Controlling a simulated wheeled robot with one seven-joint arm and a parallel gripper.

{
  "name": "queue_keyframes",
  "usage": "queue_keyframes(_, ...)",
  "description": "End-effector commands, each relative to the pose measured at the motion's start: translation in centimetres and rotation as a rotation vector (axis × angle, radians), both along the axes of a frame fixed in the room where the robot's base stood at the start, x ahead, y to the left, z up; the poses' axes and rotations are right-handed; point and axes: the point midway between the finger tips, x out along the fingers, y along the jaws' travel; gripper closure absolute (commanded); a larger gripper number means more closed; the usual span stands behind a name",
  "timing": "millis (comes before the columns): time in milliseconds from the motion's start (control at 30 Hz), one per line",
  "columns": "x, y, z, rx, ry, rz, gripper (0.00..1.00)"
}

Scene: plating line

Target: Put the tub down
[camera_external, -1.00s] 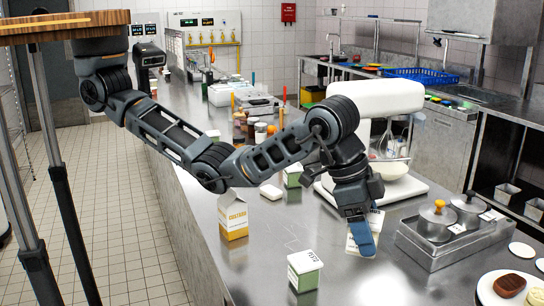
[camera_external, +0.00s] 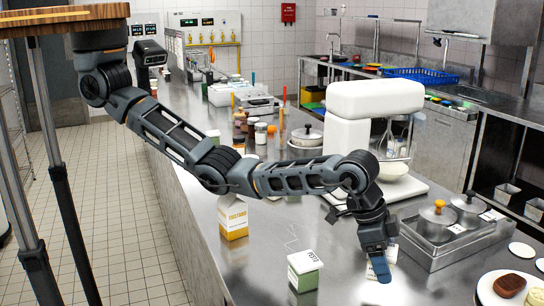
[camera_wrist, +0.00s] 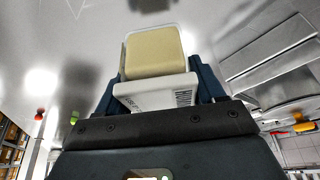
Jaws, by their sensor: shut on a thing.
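The tub (camera_wrist: 154,53), cream-coloured with a white lettered part, sits between the two blue fingers of my gripper (camera_wrist: 155,82) in the wrist view. In the external view my gripper (camera_external: 380,267) points down, low over the steel counter at the front right. Only small white parts of the tub (camera_external: 391,253) show beside the finger; the rest is hidden. I cannot tell whether the tub touches the counter.
A steel tray (camera_external: 432,259) with lidded pots is close on the right. A white mixer (camera_external: 350,140) stands behind. The front counter (camera_external: 350,291) is clear.

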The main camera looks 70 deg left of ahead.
Motion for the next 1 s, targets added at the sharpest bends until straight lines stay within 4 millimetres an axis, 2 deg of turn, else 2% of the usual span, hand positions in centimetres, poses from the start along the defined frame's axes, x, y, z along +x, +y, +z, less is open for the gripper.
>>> queue_keyframes(100, 0.9, 0.4, -0.5, -0.001, -0.001, 0.0, 0.69)
queue_keyframes(267, 1.1, 0.4, -1.2, -0.001, 0.0, -0.001, 0.69)
queue_keyframes(533, 1.1, 0.4, -4.5, -0.001, 0.0, 0.0, 0.69)
queue_keyframes(900, 1.1, 0.4, -5.0, -0.002, -0.001, 0.0, 0.69)
queue_keyframes(933, 1.1, 0.4, -5.1, -0.001, 0.0, 0.0, 0.31)
queue_keyframes(1000, 1.1, 0.5, -5.0, -0.001, 0.0, 0.0, 0.24)
